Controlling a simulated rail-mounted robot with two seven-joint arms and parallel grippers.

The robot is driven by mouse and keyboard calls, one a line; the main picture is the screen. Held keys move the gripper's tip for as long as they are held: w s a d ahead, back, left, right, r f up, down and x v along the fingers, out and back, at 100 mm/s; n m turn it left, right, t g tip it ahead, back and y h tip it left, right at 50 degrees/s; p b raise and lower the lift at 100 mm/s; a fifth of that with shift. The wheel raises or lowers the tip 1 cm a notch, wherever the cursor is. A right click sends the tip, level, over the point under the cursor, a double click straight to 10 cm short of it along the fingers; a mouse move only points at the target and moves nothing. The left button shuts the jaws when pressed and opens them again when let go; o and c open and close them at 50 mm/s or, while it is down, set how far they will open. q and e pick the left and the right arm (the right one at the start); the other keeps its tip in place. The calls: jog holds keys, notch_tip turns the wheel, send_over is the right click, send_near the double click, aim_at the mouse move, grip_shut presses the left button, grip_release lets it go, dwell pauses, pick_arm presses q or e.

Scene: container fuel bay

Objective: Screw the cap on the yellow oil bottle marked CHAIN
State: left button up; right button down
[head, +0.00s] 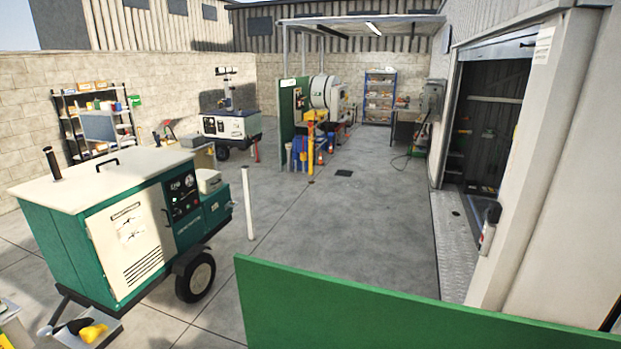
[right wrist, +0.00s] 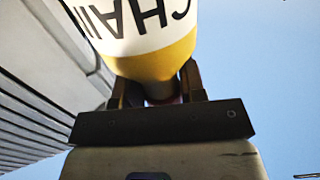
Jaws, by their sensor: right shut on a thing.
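The yellow oil bottle (right wrist: 150,42) fills the top middle of the right wrist view. It has a white label band with black letters that read as part of CHAIN, turned upside down in the picture. My right gripper (right wrist: 157,84) is shut on the bottle, with one dark finger on each side of its narrow yellow end. My left gripper is not in view. Neither gripper shows in the head view.
A green generator trailer (head: 130,225) stands at the left in the head view. A yellow object with a black part (head: 92,332) lies on a grey surface below it. A green panel (head: 400,310) crosses the lower right. The concrete floor (head: 340,220) is clear in the middle.

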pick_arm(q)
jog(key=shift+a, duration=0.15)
pick_arm(e)
jog(key=shift+a+f, duration=0.2)
jog(key=shift+a, duration=0.05)
jog(key=a+f+n+g+y, duration=0.4)
jog(key=a+f+n+y, duration=0.4)
jog(key=a, duration=0.6)
jog(key=shift+s+f+y, duration=0.45)
jog(key=shift+f+y, duration=0.8)
jog(key=shift+y, duration=0.55)
jog(key=shift+a, duration=0.1)
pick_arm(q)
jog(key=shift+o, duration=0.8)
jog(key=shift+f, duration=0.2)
pick_arm(e)
jog(key=shift+f, duration=0.15)
